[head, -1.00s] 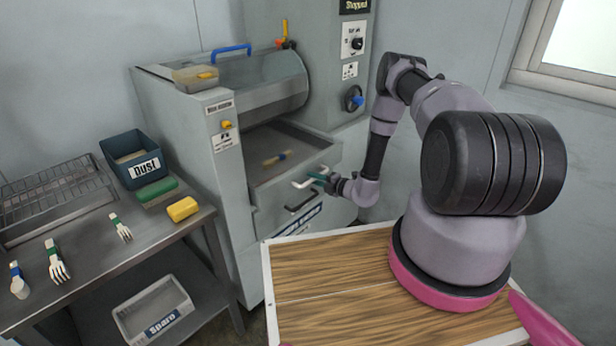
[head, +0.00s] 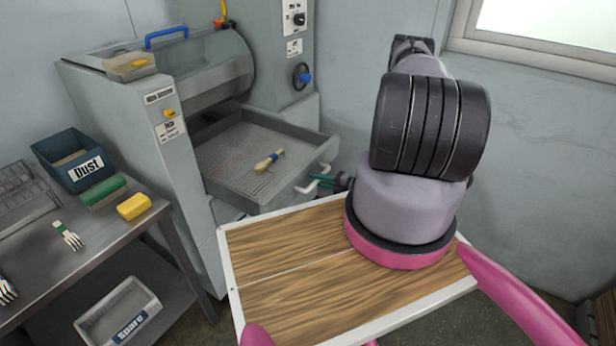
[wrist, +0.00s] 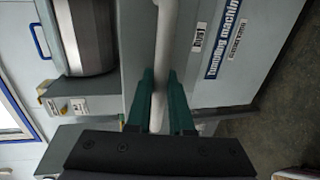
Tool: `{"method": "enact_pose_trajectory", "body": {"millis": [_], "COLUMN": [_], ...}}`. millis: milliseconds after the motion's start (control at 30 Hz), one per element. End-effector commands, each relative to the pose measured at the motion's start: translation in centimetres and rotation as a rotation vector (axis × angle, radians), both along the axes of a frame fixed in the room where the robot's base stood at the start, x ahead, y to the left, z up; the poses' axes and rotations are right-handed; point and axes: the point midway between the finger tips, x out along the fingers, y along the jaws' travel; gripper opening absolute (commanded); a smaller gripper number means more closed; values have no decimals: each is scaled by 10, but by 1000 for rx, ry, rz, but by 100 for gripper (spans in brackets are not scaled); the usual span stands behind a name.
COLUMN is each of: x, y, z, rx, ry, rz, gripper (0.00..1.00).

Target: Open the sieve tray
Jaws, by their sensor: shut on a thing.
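The sieve tray (head: 228,172) is a grey drawer with a mesh floor, pulled well out of the front of the grey machine in the head view. A wooden brush (head: 268,162) with a dark band lies on its mesh. The tray's white handle (head: 311,184) is at its front right. My gripper (head: 326,177) is at this handle, partly hidden behind my arm. In the wrist view the green fingers of my gripper (wrist: 160,100) are closed around the white handle bar (wrist: 163,45).
A wood-topped board (head: 290,262) with a white rim lies in front of the tray. A steel table (head: 90,240) at left holds a Dust bin (head: 70,160), a yellow sponge (head: 134,207) and a green block (head: 102,192). A Spare crate (head: 118,315) sits below.

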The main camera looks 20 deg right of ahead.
Motion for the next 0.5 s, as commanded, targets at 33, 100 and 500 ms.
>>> {"method": "enact_pose_trajectory", "body": {"millis": [33, 100, 500], "x": [-2, -4, -6], "y": [-2, -4, -5], "z": [0, 0, 0], "rx": [-1, 0, -1], "ry": [-1, -2, -1], "rz": [-2, -1, -1], "gripper": [0, 0, 0]}}
